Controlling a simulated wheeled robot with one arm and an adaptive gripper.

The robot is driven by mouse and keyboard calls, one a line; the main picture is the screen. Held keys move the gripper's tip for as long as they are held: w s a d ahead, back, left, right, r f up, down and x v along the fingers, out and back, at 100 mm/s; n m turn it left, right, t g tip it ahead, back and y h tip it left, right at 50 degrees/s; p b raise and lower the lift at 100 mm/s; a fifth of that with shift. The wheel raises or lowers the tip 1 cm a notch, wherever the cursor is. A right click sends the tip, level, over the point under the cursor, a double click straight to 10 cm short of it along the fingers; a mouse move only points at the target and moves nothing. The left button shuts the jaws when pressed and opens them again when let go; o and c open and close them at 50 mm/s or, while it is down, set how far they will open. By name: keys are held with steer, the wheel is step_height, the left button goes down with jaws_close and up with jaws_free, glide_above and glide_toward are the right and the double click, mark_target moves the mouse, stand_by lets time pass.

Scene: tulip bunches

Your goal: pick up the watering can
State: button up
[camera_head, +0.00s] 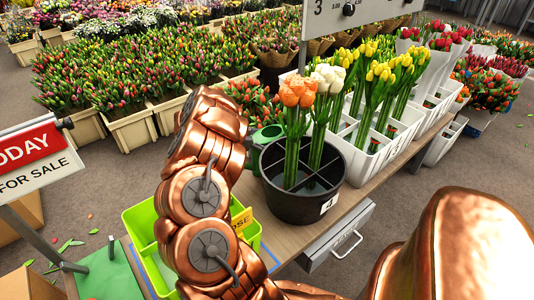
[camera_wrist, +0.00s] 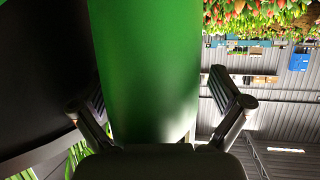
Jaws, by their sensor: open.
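The green watering can (camera_head: 268,136) shows only in part in the head view, behind my copper arm and the black bucket. In the wrist view a smooth green surface, the can (camera_wrist: 150,60), fills the middle. My gripper (camera_wrist: 162,92) is open, with one finger on each side of the green surface. A gap shows between the right finger and the can; whether the left finger touches it I cannot tell. In the head view my arm hides the gripper. The can's handle and spout cannot be made out.
The black divided bucket (camera_head: 301,207) with orange and white tulips stands close beside the can; a dark wall fills the wrist view's left. A lime-green crate (camera_head: 137,222) sits at the table's near left. White tulip bins (camera_head: 362,158) stand to the right.

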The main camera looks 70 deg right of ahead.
steer(key=shift+c, duration=0.2)
steer(key=c, duration=1.6)
